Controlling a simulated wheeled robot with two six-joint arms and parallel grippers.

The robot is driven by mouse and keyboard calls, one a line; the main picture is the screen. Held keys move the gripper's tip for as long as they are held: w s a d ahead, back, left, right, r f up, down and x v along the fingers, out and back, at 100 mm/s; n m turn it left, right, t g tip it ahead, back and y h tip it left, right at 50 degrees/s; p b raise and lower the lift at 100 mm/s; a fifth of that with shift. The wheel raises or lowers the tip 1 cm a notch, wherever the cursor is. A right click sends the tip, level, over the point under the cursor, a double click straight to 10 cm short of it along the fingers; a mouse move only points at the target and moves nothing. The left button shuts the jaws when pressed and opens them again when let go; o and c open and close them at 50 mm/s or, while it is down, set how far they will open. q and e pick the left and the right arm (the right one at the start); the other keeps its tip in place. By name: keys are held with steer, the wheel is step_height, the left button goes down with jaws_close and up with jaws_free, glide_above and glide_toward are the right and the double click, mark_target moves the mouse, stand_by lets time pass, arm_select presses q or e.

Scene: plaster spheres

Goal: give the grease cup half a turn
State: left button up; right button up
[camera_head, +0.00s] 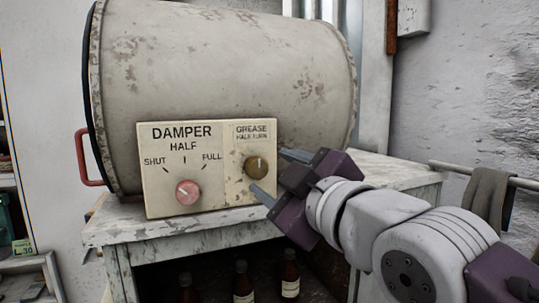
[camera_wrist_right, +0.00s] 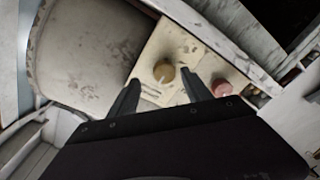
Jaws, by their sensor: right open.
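The grease cup (camera_head: 256,167) is a round brass-coloured knob with a pale mark at its top. It sits on the right part of the cream panel (camera_head: 215,195), under the words GREASE HALF TURN. My right gripper (camera_head: 272,173) reaches in from the right, its two fingers apart near the cup. In the right wrist view the open fingers (camera_wrist_right: 162,92) point toward the panel, and the cup (camera_wrist_right: 164,71) lies just beyond their tips, between their lines. I cannot tell whether they touch it. My left gripper is not in view.
A red damper knob (camera_head: 188,192) is on the same panel, left of the cup. A large worn drum (camera_head: 225,60) lies behind the panel on a peeling white bench (camera_head: 110,232). Brown bottles (camera_head: 290,274) stand below. A grey cloth (camera_head: 487,197) hangs on a rail at right.

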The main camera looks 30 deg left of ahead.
mark_target(259, 168)
steer(key=a, duration=0.1)
steer(key=w+a+p, duration=0.1)
steer(key=a, duration=0.2)
steer(key=shift+w+a+r+p, duration=0.1)
steer(key=shift+w+a+p, duration=0.15)
steer(key=shift+w+p, duration=0.15)
steer(key=shift+a, duration=0.25)
steer(key=shift+w+d, duration=0.1)
steer(key=shift+d, duration=0.4)
steer(key=shift+c, duration=1.2)
steer(key=shift+w, duration=0.1)
steer(key=c, duration=0.5)
jaws_close()
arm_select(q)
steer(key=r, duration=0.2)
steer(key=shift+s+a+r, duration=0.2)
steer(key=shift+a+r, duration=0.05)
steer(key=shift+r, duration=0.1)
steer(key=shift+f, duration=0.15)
